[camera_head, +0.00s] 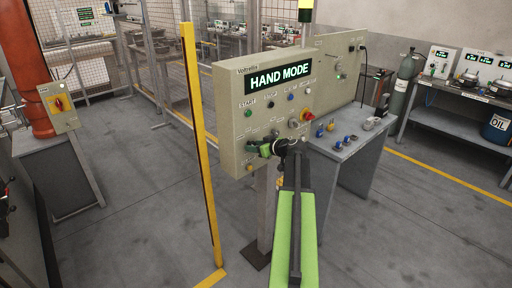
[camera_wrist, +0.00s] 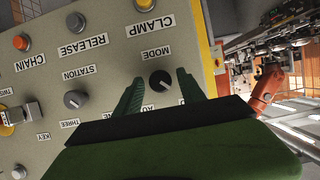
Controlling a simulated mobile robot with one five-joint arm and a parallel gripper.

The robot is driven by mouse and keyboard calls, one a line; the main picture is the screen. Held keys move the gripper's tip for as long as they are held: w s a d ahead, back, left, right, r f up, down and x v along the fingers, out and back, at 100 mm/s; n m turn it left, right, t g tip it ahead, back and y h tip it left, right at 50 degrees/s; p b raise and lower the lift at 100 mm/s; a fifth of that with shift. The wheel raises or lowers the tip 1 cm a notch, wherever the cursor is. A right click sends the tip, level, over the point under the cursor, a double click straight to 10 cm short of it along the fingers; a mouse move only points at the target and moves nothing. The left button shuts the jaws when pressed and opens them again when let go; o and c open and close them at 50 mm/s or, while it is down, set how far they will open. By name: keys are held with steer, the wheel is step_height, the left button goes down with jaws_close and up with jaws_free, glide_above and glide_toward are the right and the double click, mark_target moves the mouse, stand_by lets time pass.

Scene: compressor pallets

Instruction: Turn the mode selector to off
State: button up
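The mode selector (camera_wrist: 160,80) is a small dark round knob on the beige control panel (camera_wrist: 110,55), beside an upside-down MODE label in the wrist view. Lettering below it is partly covered by my gripper. My gripper (camera_wrist: 160,76) is open, with one green finger on each side of the knob and visible gaps between. I cannot tell whether the fingertips touch the panel. In the head view my gripper (camera_head: 265,149) is at the lower left of the panel (camera_head: 226,110) and hides the knob. The panel's display (camera_head: 279,77) reads HAND MODE.
A yellow post (camera_head: 201,150) stands left of the panel. A grey table (camera_head: 350,155) with small parts is at right.

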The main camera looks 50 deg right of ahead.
jaws_close()
steer(key=shift+m, duration=0.3)
steer(key=shift+d+f+m+t+y+b, duration=0.1)
steer(key=shift+m+t+y+b, duration=0.15)
steer(key=shift+m+y+b, duration=0.7)
steer(key=shift+d+f+m+t+y+b, duration=0.1)
steer(key=shift+m+t+y+b, duration=0.25)
steer(key=shift+m+y, duration=1.05)
steer(key=shift+r+m+h, duration=0.1)
steer(key=shift+m+h, duration=0.25)
steer(key=shift+m, duration=0.1)
steer(key=shift+o, duration=1.1)
jaws_free()
